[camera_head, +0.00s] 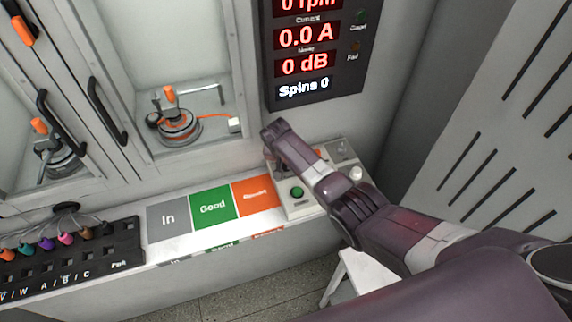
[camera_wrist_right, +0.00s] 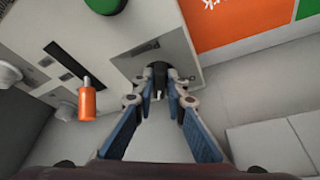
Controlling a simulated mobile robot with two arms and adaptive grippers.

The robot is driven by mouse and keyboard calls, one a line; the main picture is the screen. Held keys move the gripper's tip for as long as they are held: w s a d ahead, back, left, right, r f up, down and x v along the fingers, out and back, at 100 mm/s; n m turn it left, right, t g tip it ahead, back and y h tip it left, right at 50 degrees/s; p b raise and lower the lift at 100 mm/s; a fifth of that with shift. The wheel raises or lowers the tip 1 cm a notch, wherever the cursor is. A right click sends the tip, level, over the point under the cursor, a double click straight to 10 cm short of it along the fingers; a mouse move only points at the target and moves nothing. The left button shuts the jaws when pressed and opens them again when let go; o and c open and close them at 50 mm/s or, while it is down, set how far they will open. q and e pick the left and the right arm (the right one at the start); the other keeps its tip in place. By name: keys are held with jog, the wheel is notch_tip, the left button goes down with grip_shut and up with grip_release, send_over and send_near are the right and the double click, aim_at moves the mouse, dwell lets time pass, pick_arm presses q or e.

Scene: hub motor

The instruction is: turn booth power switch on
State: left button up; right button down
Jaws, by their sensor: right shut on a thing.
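A pale control box (camera_head: 295,210) stands at the right end of the white shelf, with a round green button (camera_head: 297,192) on its top. My right arm reaches over it from the lower right and hides part of it. In the right wrist view, my right gripper (camera_wrist_right: 160,76) is shut at its tips on a small dark knob-like part (camera_wrist_right: 158,70) at the edge of the control box (camera_wrist_right: 125,35). An orange-tipped lever (camera_wrist_right: 87,102) stands beside a dark slot. My left gripper is out of view.
A dark display (camera_head: 310,50) on the wall reads 0.0 A, 0 dB and Spins 0. Left of the box are In, Good (camera_head: 213,206) and orange pads. A motor (camera_head: 178,126) sits in the booth behind glass. A black connector rack (camera_head: 75,255) is at lower left.

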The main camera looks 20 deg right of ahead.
jog(key=shift+w+a+m+h+b, duration=0.2)
jog(key=shift+m+h+b, duration=0.2)
jog(key=shift+m+b, duration=0.65)
jog(key=shift+m+g, duration=0.3)
jog(key=shift+m, duration=0.25)
jog(key=c, duration=1.9)
grip_release()
jog(key=shift+c, duration=0.2)
jog(key=shift+r, duration=0.1)
jog(key=v, duration=1.2)
jog(key=shift+a, duration=0.15)
